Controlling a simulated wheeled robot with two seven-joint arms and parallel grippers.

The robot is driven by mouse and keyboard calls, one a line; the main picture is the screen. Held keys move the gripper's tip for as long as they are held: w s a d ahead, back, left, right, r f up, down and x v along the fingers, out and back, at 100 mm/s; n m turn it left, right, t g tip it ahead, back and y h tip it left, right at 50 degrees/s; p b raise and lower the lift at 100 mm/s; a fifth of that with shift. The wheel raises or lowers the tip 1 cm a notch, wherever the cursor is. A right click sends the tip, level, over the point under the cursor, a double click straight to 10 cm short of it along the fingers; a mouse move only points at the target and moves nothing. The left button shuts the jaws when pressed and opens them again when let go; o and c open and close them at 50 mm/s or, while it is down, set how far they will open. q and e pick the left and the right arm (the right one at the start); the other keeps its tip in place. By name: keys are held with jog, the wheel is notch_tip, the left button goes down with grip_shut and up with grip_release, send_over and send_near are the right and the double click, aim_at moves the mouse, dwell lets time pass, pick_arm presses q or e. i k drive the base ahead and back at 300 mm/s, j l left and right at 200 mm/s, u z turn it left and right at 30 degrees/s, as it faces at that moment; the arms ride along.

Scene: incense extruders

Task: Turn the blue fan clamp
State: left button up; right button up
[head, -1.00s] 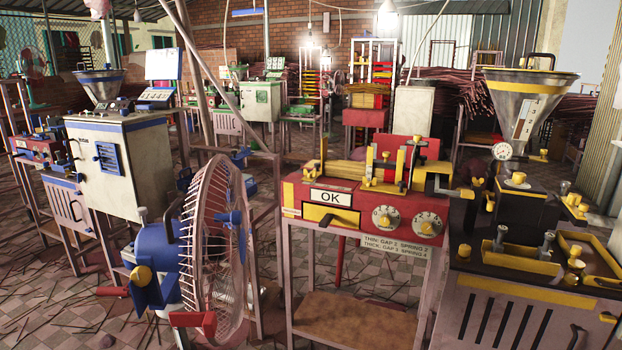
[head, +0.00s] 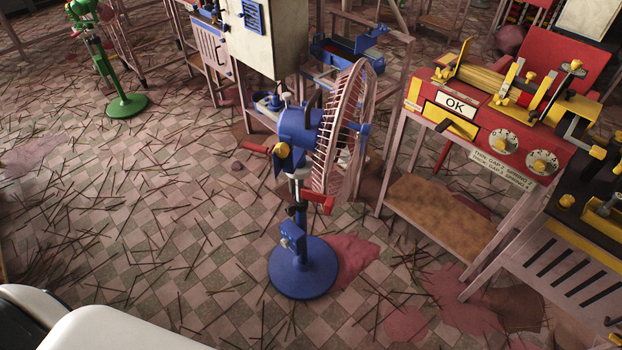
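The blue fan (head: 305,130) stands upright in the middle of the head view, with a pale wire cage facing right. Its pole rises from a round blue base (head: 302,268) on the floor. A blue clamp-like block (head: 292,234) sits low on the pole, just above the base. A red handle (head: 318,201) sticks out to the right higher up the pole, and another red handle (head: 257,148) points left from the motor housing. A yellow knob (head: 282,150) is on the housing. Neither of my grippers is in view.
The floor left of the fan is open, strewn with thin sticks.

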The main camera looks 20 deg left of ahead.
aim_at(290, 211)
jog(key=u, duration=0.75)
